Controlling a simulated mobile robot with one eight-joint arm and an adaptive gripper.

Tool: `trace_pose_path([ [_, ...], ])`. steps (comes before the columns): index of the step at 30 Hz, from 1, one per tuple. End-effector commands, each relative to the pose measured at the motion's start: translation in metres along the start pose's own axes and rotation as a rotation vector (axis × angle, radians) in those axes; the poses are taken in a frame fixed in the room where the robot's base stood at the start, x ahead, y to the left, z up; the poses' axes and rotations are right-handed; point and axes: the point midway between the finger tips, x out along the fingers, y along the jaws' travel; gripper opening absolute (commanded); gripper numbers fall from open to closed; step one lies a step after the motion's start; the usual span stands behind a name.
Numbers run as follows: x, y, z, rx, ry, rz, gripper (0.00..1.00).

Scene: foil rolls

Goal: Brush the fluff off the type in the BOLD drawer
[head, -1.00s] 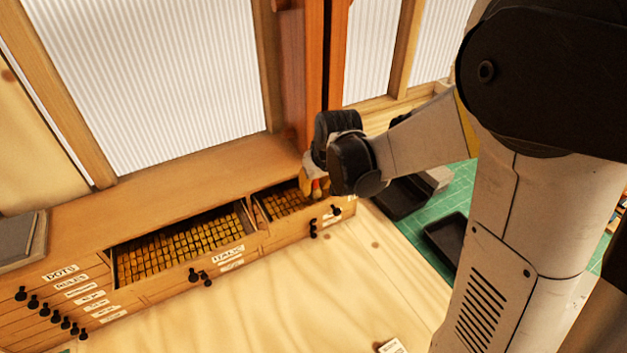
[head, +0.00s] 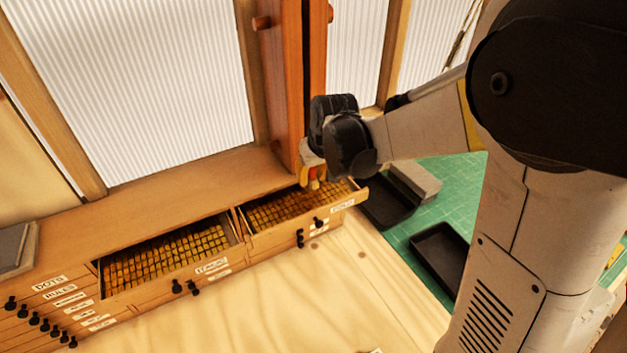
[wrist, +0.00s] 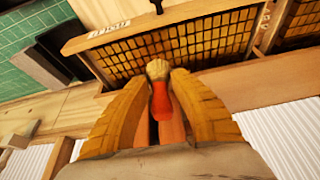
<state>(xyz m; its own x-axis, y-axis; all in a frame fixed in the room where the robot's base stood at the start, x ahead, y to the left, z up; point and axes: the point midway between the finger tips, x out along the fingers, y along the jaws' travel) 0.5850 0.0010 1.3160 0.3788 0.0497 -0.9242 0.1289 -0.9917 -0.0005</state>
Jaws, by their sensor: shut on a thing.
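My gripper (wrist: 155,115) is shut on a brush (wrist: 160,100) with a red handle and a pale bristle head. In the head view my gripper (head: 312,172) hangs over the back part of the open BOLD drawer (head: 342,208), with the red of the brush (head: 315,182) just showing. The drawer holds rows of yellowish type (head: 290,211). In the wrist view the bristles point towards the type (wrist: 190,40) at the drawer's back edge; I cannot tell whether they touch. I cannot make out any fluff.
An open ITALIC drawer (head: 212,267) of type sits to the left. Shut labelled drawers with black knobs (head: 40,318) are further left. A wooden post (head: 285,80) rises behind the cabinet. Black trays (head: 440,262) lie on a green mat (head: 455,205) at right. The wooden top in front is mostly clear.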

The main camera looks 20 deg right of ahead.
Motion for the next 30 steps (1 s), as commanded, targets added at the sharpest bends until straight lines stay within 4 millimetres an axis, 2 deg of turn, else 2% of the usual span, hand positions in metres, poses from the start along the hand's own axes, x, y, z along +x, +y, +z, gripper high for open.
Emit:
trace_pose_path([
  [3,-0.012,-0.001,-0.007,0.000,0.000,0.000,0.00],
  [9,-0.021,-0.001,-0.014,0.001,0.000,0.000,0.00],
  [30,-0.020,-0.001,-0.014,0.001,0.000,0.000,0.00],
])
